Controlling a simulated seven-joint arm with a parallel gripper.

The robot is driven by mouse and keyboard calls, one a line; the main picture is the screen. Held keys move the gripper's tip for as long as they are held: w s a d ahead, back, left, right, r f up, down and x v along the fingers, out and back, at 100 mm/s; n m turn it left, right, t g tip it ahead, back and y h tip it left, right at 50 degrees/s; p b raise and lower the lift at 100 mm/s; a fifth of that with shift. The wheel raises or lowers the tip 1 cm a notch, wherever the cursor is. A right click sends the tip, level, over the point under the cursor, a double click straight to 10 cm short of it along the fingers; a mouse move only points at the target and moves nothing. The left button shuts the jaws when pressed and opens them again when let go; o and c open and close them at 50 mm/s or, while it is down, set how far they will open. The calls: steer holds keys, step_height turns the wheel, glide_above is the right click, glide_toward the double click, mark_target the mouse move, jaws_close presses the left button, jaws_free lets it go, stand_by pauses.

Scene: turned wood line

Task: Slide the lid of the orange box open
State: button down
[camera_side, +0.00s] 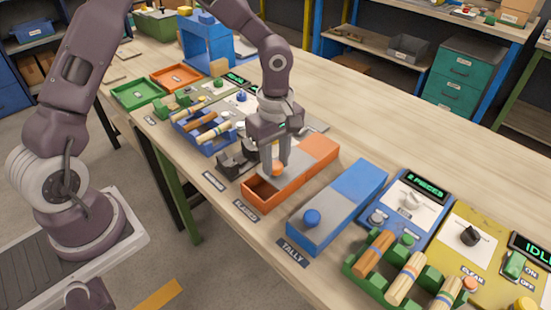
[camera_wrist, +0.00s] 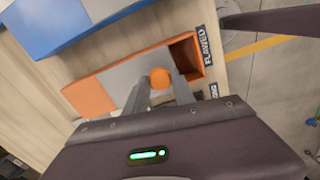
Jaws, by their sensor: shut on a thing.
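The orange box (camera_side: 322,153) stands on the bench behind a label reading FLAWED; it also shows in the wrist view (camera_wrist: 88,97). Its grey sliding lid (camera_side: 297,163) lies part of the way along the box, also visible in the wrist view (camera_wrist: 122,77). The label end of the box is uncovered, showing a dark, empty-looking interior (camera_wrist: 187,54). My gripper (camera_side: 277,163) points down over the lid, shut on its round orange knob (camera_wrist: 159,77). The fingers partly hide the knob and lid in the side view.
A blue box (camera_side: 357,190) with a grey lid and blue knob stands close to the right, labelled TALLY. A dark fixture (camera_side: 236,162) and a blue rack (camera_side: 205,132) of turned pieces stand to the left. The bench behind the orange box is mostly clear.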

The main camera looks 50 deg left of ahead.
mark_target(301, 155)
stand_by(0.8)
steer(key=w, duration=0.9)
steer(key=c, duration=1.1)
jaws_free()
steer(key=shift+o, duration=0.2)
steer(key=shift+r, duration=0.1)
